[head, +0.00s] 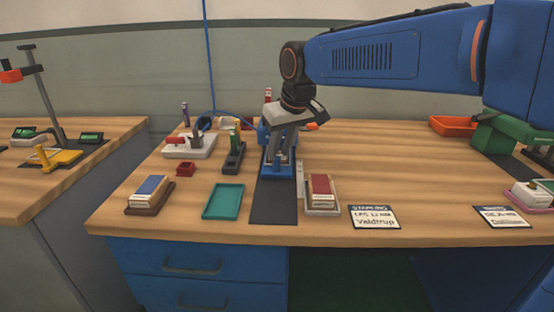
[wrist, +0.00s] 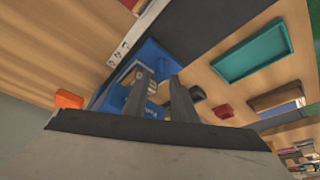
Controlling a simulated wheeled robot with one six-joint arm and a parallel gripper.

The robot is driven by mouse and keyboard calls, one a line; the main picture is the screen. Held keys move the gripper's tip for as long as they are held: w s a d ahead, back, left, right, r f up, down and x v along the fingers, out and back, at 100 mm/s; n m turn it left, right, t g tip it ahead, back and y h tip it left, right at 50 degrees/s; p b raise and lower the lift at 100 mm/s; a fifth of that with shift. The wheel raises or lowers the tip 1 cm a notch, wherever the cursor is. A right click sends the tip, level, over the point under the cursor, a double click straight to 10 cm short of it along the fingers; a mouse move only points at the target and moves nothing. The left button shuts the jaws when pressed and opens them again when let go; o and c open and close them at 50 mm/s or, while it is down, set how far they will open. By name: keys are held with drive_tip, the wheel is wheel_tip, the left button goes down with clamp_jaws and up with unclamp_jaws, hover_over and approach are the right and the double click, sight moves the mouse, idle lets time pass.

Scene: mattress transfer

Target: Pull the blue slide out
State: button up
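A blue device (head: 278,168) stands on a dark mat at the middle of the bench. I take it to be the one with the blue slide, but I cannot make out the slide as a separate part. My gripper (head: 278,158) points down over the device, its fingertips low at it. In the wrist view the blue device (wrist: 152,57) shows behind and between the two grey fingers of my gripper (wrist: 161,90). The fingers stand apart, with a gap between them. The gripper body hides the back of the device, and contact is not clear.
The dark mat (head: 273,205) runs to the bench's front edge. A teal tray (head: 223,201) lies left of it, a red-topped block (head: 321,190) right. A dark green-and-yellow tool (head: 235,155) stands close on the left. An orange tray (head: 452,125) is at the back right.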

sight(277, 158)
drive_tip(key=shift+x, duration=2.2)
clamp_jaws()
